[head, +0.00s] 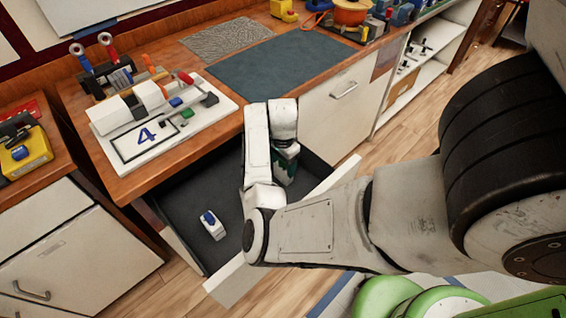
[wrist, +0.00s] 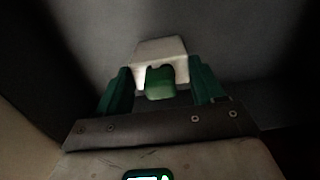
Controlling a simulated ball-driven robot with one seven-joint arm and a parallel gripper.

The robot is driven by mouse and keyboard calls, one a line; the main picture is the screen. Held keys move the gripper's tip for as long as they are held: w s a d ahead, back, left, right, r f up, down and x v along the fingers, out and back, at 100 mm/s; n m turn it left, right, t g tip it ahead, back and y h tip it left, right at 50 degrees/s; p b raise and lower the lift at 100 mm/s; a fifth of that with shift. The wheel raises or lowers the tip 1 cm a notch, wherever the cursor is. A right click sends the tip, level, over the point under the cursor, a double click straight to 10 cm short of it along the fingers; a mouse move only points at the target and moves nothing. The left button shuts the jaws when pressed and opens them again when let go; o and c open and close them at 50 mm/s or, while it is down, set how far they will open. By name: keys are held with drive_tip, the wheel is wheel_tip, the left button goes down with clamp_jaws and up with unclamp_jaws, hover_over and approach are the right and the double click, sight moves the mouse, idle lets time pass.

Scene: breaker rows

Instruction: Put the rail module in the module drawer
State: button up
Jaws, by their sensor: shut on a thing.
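The open module drawer (head: 185,203) is pulled out below the worktop, with a dark floor. My gripper (head: 286,168) reaches down into the drawer area at its right part, partly hidden by my own arm in the head view. In the wrist view my gripper (wrist: 160,84) has its green fingers shut on a white module with a green part, which I take for the rail module (wrist: 160,50). Another white module with a blue part (head: 212,224) lies in the drawer.
The worktop (head: 160,180) above carries a white board marked 4 (head: 160,132) with breaker parts and tools, and a dark mat (head: 280,65). The drawer's left part has free floor around the blue-white module.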

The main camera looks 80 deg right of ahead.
drive_tip(key=o, duration=1.1)
drive_tip(key=shift+f, duration=0.1)
wheel_tip(320, 180, up, 12)
drive_tip(key=shift+r, duration=0.2)
